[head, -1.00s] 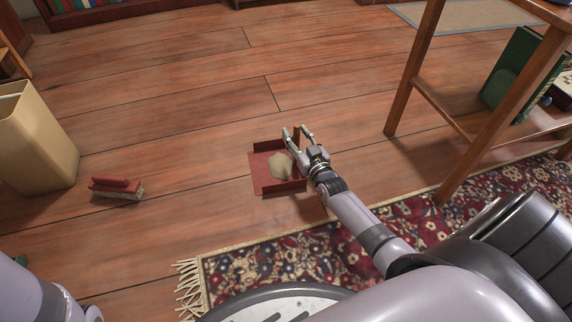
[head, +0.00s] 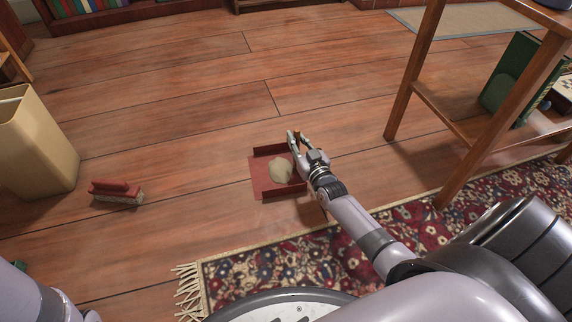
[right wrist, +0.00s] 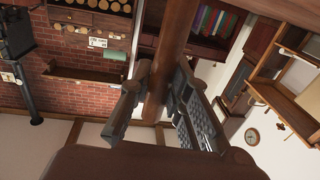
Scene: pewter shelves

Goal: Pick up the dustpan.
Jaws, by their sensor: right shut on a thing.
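The red dustpan (head: 264,188) lies on the wooden floor in the head view, with a beige heap (head: 281,170) of something in it. My right gripper (head: 297,143) is at the dustpan's right back side, shut on it. In the right wrist view, the two fingers (right wrist: 153,112) close around a brown bar, the dustpan's handle (right wrist: 166,65). The dustpan's body (right wrist: 120,163) fills the bottom of that view. Of my left arm, only a part shows at the lower left of the head view; its gripper is out of view.
A red brush (head: 117,191) lies on the floor to the left. A beige bin (head: 35,145) stands at the far left. A patterned rug (head: 290,254) lies in front, and a wooden table (head: 412,75) stands at the right. The floor behind the dustpan is clear.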

